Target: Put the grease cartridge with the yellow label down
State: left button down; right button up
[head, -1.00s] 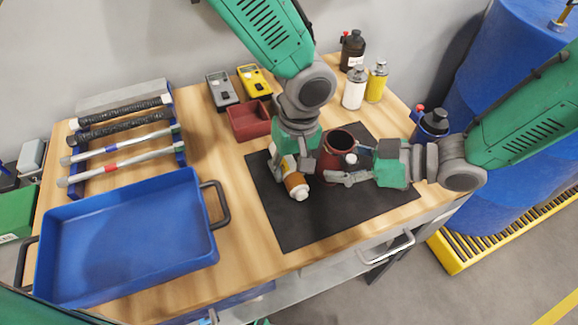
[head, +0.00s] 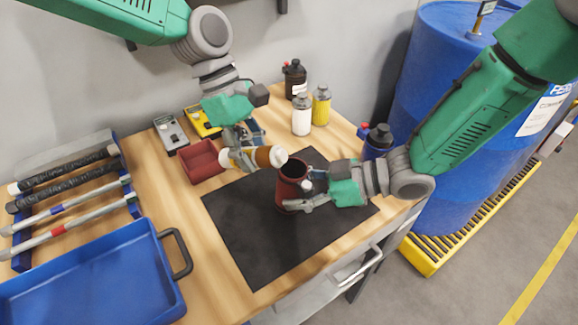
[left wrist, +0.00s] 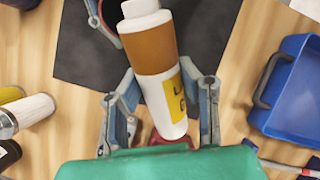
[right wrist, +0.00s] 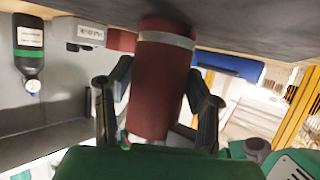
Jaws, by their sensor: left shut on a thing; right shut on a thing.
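The grease cartridge (head: 262,157) has an orange-brown body, white ends and a yellow label, which shows in the left wrist view (left wrist: 161,75). My left gripper (head: 238,150) is shut around it and holds it lying nearly level, between the red bin and the dark red cylinder. Its height above the table is hard to tell. The dark red open-topped cylinder (head: 291,182) is upright on the black mat (head: 250,240). My right gripper (head: 303,195) is shut on it from the right; the right wrist view shows the cylinder (right wrist: 155,85) between the fingers.
A small red bin (head: 203,165) and two meters (head: 171,133) are at the back left. Several bottles (head: 301,118) stand behind and to the right. A blue tray (head: 160,290) is at the front left. The mat's front and left parts are clear.

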pick_arm(q)
jog(key=n+h, duration=0.1)
jog(key=d+n+t+h, duration=0.1)
jog(key=r+n+h, duration=0.1)
jog(key=h, duration=0.1)
jog(key=shift+w+d+n, duration=0.3)
jog(key=shift+d+n, duration=0.1)
pick_arm(e)
jog(key=shift+a, duration=0.3)
jog(key=shift+d, duration=0.25)
pick_arm(q)
jog(key=s+d+r+n+t+h, duration=0.1)
jog(key=d+r+n+t+h, duration=0.25)
jog(key=r+t, duration=0.3)
jog(key=s+d+r+n+t+h, duration=0.1)
jog(key=d+r+n+t+h, duration=0.15)
jog(key=r+n+t, duration=0.35)
jog(key=shift+m+t, duration=0.35)
jog(key=shift+m, duration=0.1)
jog(key=f, duration=0.2)
jog(key=a+f, duration=0.1)
jog(key=f, duration=0.3)
jog(key=shift+s+a, duration=0.2)
jog(key=shift+a, duration=0.05)
pick_arm(e)
jog(key=shift+a, duration=0.2)
jog(key=shift+d, duration=0.15)
pick_arm(q)
notch_tip(320, 180, down, 4)
jog(key=shift+d, duration=0.15)
